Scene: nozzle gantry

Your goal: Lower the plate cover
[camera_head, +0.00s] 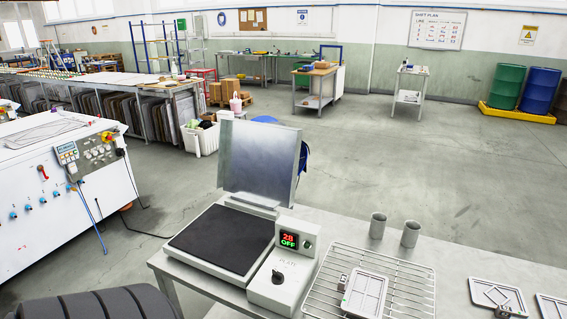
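The plate cover (258,162) is a flat grey metal sheet standing nearly upright at the back edge of the hot plate (222,238). The cover is raised, so the plate's dark square top is bare, with nothing lying on it. A pale control box (284,266) sits at the plate's right side. Its display reads 28 and OFF in red and green, and a black knob is on its sloped front. Neither of my grippers shows in this view.
The plate stands on a grey metal table (328,220). To its right are two metal cups (377,226), a wire rack (408,290) holding a framed tray (365,292), and another tray (497,295). A white machine (65,190) stands at left. Floor behind the table is open.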

